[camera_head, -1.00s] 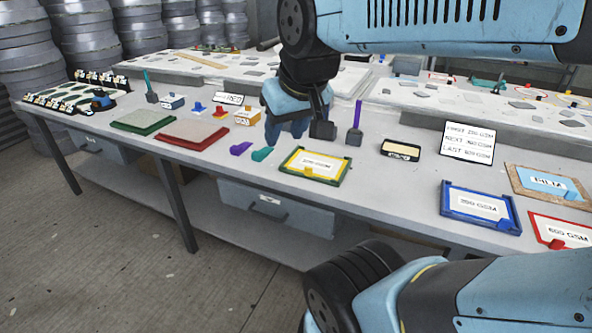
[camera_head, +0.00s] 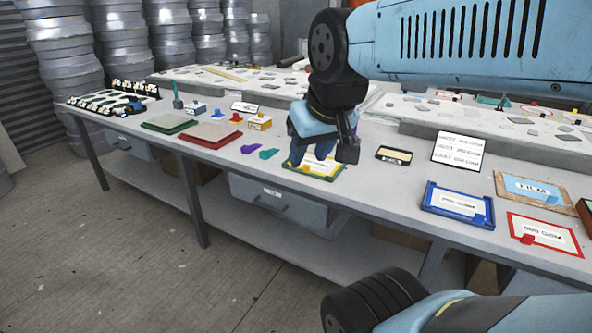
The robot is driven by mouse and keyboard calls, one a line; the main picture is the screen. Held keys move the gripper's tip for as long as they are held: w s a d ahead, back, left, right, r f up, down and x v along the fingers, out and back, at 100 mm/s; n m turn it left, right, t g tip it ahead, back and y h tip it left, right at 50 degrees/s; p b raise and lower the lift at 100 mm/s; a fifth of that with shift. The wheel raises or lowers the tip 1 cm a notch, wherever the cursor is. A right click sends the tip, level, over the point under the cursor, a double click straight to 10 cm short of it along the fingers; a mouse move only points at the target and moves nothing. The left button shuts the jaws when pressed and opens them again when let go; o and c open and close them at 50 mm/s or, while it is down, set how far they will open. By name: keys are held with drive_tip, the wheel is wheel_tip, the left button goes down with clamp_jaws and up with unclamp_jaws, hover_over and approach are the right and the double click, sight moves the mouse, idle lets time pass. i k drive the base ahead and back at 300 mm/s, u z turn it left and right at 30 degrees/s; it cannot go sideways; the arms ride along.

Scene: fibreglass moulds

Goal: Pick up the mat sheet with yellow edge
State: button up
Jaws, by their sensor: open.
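The mat sheet with yellow edge (camera_head: 322,169) lies on the table near its front edge, on a green-rimmed base. It has a white label, partly hidden by my gripper. My gripper (camera_head: 311,157) points down over the sheet's back left part with its fingers open and nothing seen between them. I cannot tell whether the fingertips touch the sheet.
Left of the sheet lie purple (camera_head: 250,149) and teal (camera_head: 269,154) clips, and red-edged (camera_head: 210,136) and green-edged (camera_head: 171,124) sheets. Right are a small black-framed card (camera_head: 394,155), a sign (camera_head: 457,150), blue-framed (camera_head: 458,204) and red-framed (camera_head: 545,236) sheets.

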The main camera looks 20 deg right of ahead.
sight(315, 161)
drive_tip(key=z, duration=0.2)
drive_tip(key=i, duration=0.85)
drive_tip(key=u, duration=0.1)
